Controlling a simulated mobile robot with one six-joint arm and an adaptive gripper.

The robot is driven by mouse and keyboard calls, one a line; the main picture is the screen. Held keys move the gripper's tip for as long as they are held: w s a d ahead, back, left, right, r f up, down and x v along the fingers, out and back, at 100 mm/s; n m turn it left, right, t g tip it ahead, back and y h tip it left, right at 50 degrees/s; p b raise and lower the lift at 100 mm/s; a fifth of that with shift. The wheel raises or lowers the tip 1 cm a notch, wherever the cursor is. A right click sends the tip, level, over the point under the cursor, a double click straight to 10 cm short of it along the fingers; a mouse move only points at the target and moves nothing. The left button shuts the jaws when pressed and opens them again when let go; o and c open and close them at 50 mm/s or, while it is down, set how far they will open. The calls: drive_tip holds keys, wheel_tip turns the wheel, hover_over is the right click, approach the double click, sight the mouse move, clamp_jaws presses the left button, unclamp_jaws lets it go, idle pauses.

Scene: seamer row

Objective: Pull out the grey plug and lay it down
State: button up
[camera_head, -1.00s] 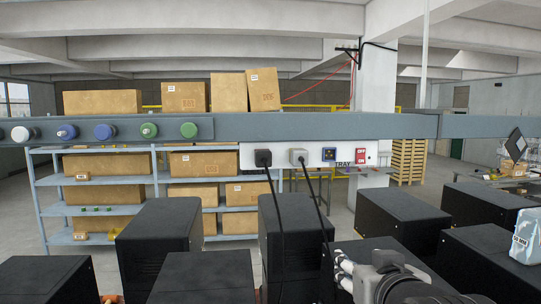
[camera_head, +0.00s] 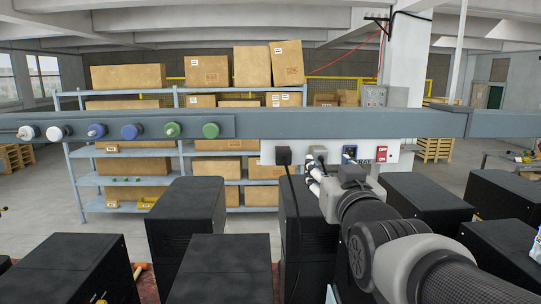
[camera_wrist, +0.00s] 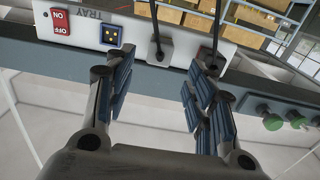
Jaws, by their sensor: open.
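The grey plug (camera_head: 319,151) sits in the white socket panel (camera_head: 267,151), with a dark cord on it. In the wrist view the grey plug (camera_wrist: 160,46) shows between and beyond the fingertips of my gripper (camera_wrist: 160,66). My gripper (camera_head: 328,172) is open and empty in front of the panel. In the head view it covers the lower part of the plug and its cord. I cannot tell whether a finger touches the plug.
A black plug (camera_head: 284,156) with a cord sits close beside the grey one; it also shows in the wrist view (camera_wrist: 212,60). A blue socket (camera_head: 349,153) and a red switch (camera_head: 381,152) are on the other side. Black boxes (camera_head: 187,222) stand below. A grey rail (camera_head: 300,123) runs above.

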sight(321, 160)
drive_tip(key=w+p, duration=0.1)
drive_tip(key=w, duration=0.6)
drive_tip(key=shift+f+p, duration=0.1)
drive_tip(key=shift+p, duration=0.2)
drive_tip(key=shift+w, duration=1.05)
drive_tip(key=shift+b, duration=1.05)
drive_tip(key=shift+c, duration=0.4)
clamp_jaws()
drive_tip(key=shift+s, duration=0.2)
